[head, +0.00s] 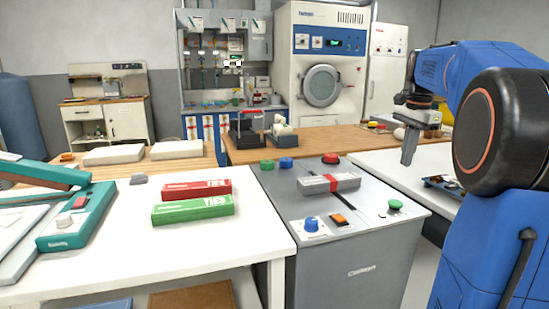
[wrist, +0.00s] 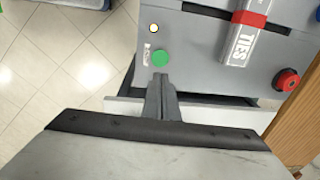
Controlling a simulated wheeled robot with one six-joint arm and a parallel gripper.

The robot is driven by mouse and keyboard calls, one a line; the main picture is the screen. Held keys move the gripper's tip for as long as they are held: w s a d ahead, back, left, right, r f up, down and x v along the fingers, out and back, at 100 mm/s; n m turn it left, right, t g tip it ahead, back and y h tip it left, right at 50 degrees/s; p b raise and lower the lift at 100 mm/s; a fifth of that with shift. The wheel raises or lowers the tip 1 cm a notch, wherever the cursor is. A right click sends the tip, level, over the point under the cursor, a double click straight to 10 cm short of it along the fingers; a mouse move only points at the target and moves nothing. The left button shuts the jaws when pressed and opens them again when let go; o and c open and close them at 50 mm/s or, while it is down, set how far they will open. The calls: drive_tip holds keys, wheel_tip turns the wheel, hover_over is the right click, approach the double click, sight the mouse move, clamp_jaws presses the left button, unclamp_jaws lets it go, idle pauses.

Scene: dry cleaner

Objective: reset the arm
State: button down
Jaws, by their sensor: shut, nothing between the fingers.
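My blue arm (head: 470,75) comes in from the right side of the head view and reaches up and over, with my gripper (head: 408,160) hanging down at its end. My gripper is shut and empty. In the head view it hangs over the white table right of the grey machine. In the wrist view my gripper (wrist: 160,80) shows its fingers together, its tips just below a green button (wrist: 160,58) in the picture. I cannot tell the height between them.
A grey machine cabinet (head: 350,245) carries a grey and red box (head: 330,183), a blue knob (head: 311,224) and a green button (head: 395,205). Red (head: 196,189) and green (head: 192,209) boxes lie on the white table (head: 130,240). A wooden counter (head: 310,148) stands behind.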

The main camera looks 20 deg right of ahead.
drive_tip(key=s+a+f+n+t, duration=0.1)
drive_tip(key=s+a+f+n, duration=0.35)
drive_tip(key=a, duration=0.55)
drive_tip(key=s+a+f+n+t, duration=0.1)
drive_tip(key=s+a+f+n, duration=0.3)
drive_tip(key=a, duration=0.5)
drive_tip(key=s+a+f+n+t, duration=0.1)
drive_tip(key=s+a+f+n, duration=0.8)
drive_tip(key=s+f, duration=0.5)
drive_tip(key=shift+s+a+t, duration=0.4)
drive_tip(key=shift+s+a, duration=0.15)
drive_tip(key=shift+a, duration=0.1)
idle(2.1)
